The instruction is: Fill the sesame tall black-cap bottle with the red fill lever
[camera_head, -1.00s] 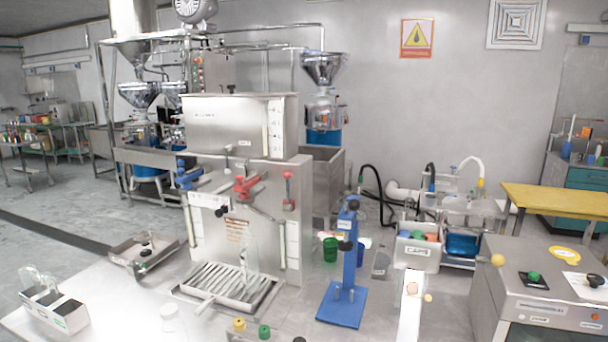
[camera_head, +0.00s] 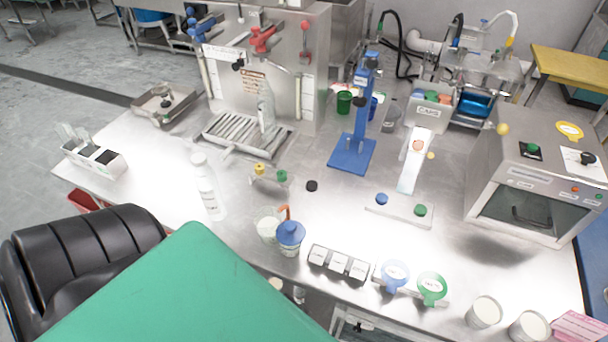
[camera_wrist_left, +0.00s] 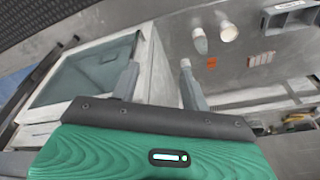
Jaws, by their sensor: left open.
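A tall clear bottle (camera_head: 266,108) stands upright on the slatted drain tray (camera_head: 222,142) of the steel filling machine. It looks empty, and I cannot read a label on it. The red fill lever (camera_head: 263,39) is on the machine front above the bottle, with a blue lever (camera_head: 200,26) to its left. A small black cap (camera_head: 312,186) lies on the table in front of the tray. My left gripper (camera_wrist_left: 159,84) shows only in the left wrist view, open, with nothing between its fingers. My right gripper is in neither current view.
A white bottle (camera_head: 208,190) stands at the left front of the table. A blue capping stand (camera_head: 354,150) is right of the machine. A blue-lidded jar (camera_head: 290,238) and label blocks (camera_head: 337,263) are near the front edge. A windowed machine (camera_head: 540,175) stands on the right.

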